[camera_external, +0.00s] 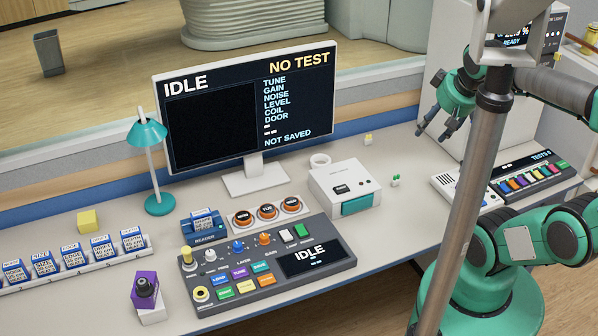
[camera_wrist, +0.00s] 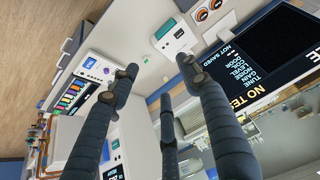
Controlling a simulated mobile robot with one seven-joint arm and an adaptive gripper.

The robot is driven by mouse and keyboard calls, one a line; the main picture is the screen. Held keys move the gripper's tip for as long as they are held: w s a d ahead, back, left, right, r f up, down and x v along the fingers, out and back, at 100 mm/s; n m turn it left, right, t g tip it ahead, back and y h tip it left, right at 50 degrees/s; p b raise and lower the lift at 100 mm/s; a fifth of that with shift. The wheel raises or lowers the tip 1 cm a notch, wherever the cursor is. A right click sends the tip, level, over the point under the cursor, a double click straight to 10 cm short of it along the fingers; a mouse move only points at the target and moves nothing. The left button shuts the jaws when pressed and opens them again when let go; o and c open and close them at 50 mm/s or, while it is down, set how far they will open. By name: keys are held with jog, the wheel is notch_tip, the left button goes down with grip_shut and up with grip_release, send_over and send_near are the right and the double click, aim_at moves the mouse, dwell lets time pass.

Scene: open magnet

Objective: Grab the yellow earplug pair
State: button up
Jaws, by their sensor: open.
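A tiny pale yellow pair (camera_external: 368,139), which looks like the yellow earplugs, stands on the desk near its back edge, right of the monitor. A small green pair (camera_external: 396,181) stands nearer the front, beside the white box. My gripper (camera_external: 437,131) is in the air to the right of the yellow pair, apart from it, with dark fingers pointing down and left. In the wrist view my gripper (camera_wrist: 160,76) has its fingers spread and nothing between them. I cannot make out the yellow pair there.
A white box with a teal front (camera_external: 345,187) stands left of the green pair. The monitor (camera_external: 250,100) rises to the left. A white panel (camera_external: 440,95) stands behind my gripper. A colored-button console (camera_external: 530,178) is at right. Bare desk surrounds the yellow pair.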

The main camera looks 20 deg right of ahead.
jog(key=shift+w, duration=0.1)
dwell(0.6)
jog(key=w+d+m, duration=0.2)
jog(key=w+m, duration=0.8)
jog(key=w, duration=0.9)
jog(key=w+d+f+m+y+b, duration=0.1)
jog(key=w+d+f+m, duration=0.2)
jog(key=w, duration=0.6)
jog(key=w+d+f+m, duration=0.2)
jog(key=w+f+m, duration=0.25)
jog(key=w, duration=0.35)
jog(key=w+d+f+m, duration=0.8)
jog(key=w+f+m, duration=0.2)
jog(key=w+f, duration=0.35)
jog(key=m+h, duration=0.1)
jog(key=m, duration=0.8)
send_near(370, 136)
jog(key=v, duration=0.4)
jog(key=shift+s+f+n+b, duration=0.1)
jog(key=shift+s+n+b, duration=0.15)
jog(key=shift+b, duration=0.15)
jog(key=shift+w+f, duration=0.1)
jog(key=shift+f, duration=0.05)
jog(key=shift+b+x, duration=0.95)
jog(key=shift+x, duration=3.2)
